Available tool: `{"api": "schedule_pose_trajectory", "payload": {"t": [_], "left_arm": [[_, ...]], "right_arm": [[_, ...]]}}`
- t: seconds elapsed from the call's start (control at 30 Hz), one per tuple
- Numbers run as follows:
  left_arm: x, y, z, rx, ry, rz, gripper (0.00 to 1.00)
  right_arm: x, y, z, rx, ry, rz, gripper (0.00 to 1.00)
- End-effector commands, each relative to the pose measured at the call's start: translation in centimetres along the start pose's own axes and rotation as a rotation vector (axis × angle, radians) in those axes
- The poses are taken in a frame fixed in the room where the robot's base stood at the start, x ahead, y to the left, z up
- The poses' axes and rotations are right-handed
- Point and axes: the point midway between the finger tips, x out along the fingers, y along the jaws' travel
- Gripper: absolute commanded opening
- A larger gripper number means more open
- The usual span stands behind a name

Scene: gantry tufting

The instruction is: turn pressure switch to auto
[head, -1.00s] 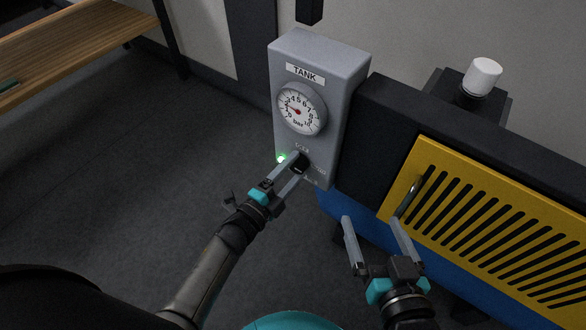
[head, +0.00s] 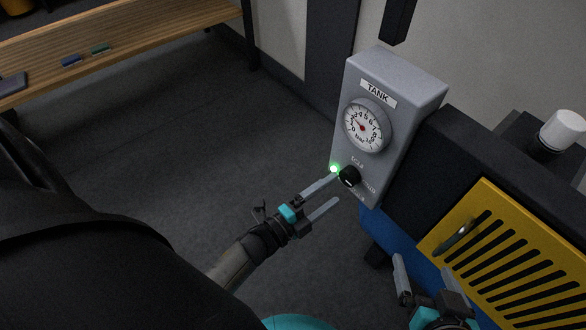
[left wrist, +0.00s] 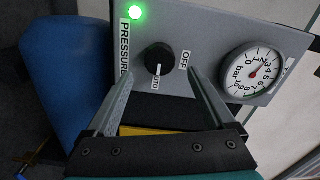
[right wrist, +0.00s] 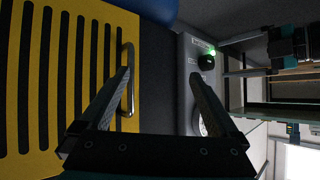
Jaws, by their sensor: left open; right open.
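The grey tank box (head: 415,92) carries a black pressure switch knob (head: 349,177) low on its front. In the left wrist view, the white mark on the knob (left wrist: 160,57) points at the AUTO label (left wrist: 156,82); the OFF label (left wrist: 186,62) is to one side. A green lamp (left wrist: 134,12) is lit near the knob. My left gripper (head: 337,189) is open and empty, with its fingertips just short of the knob and apart from it. My right gripper (head: 424,266) is open and empty in front of the yellow panel (head: 490,228).
A round bar gauge (head: 366,125) sits above the knob. The yellow slotted panel has a metal handle (right wrist: 128,80) near my right fingers. A wooden bench (head: 150,38) stands at the back left. The dark floor (head: 190,150) between is clear.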

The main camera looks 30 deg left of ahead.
Motion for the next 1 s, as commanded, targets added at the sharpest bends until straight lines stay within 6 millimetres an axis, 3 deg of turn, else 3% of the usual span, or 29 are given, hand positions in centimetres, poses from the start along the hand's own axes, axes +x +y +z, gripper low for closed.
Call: {"api": "schedule_pose_trajectory", "payload": {"t": [0.7, 1.0], "left_arm": [[-9.2, 0.0, 0.1, 0.000, -0.002, 0.002, 0.88], [-10.3, 0.0, 0.1, 0.002, -0.001, 0.001, 0.88]], "right_arm": [[-4.2, 3.9, 2.3, -0.005, -0.396, 0.115, 0.97], [-4.9, 4.3, 2.7, -0.001, -0.444, 0.128, 0.97]]}}
